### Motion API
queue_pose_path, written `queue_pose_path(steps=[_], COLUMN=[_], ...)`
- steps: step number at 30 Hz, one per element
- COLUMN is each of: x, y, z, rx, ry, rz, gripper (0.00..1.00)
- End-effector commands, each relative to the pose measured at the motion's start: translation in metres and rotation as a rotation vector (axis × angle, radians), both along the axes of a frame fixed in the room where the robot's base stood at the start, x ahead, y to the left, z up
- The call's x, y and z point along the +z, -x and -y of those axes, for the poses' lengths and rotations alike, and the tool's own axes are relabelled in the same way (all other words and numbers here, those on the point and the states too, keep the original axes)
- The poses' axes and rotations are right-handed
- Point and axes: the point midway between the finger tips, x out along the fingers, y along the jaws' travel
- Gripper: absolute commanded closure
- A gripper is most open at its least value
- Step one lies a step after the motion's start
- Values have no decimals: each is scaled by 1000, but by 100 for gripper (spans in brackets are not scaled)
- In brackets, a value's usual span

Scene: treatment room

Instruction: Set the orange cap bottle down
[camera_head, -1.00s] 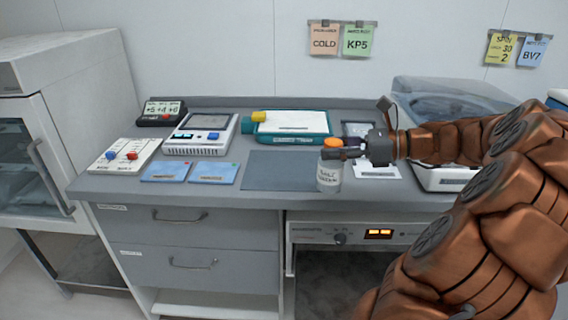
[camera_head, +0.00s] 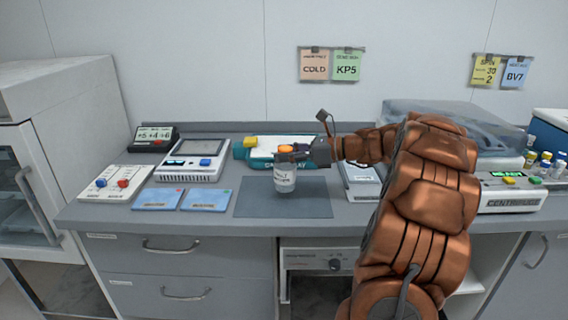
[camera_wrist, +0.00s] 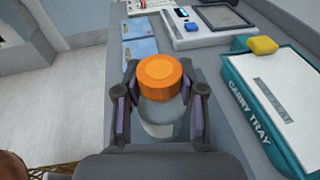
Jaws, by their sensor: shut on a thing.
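The orange cap bottle (camera_head: 285,180) is a white labelled bottle, upright, over the dark grey mat (camera_head: 310,205) on the counter. My gripper (camera_head: 289,154) is shut on it near the cap, with a finger on each side in the wrist view (camera_wrist: 160,110). The orange cap (camera_wrist: 160,77) shows clear above the fingers. The bottle's base appears at or just above the mat; I cannot tell whether it touches.
A teal carry tray (camera_head: 244,152) stands behind the mat. Two blue cards (camera_head: 206,199) and a switch panel (camera_head: 115,184) lie to the left. A centrifuge (camera_head: 512,200) and several small vials (camera_head: 545,160) are at the right. The mat around the bottle is clear.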

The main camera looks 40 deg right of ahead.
Motion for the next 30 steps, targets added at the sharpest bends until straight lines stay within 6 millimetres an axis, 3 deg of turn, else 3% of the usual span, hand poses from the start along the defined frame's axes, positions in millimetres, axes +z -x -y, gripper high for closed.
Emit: queue_pose_path(steps=[5,13,26,27,30], x=[-1,-35,-38,-39,-39], y=[-11,-10,-10,-10,-10], z=[0,0,0,0,0], rx=[2,1,1,2,1], ry=[0,-1,0,1,1], rz=[1,-1,3,3,2], gripper=[100,100,100,58,47])
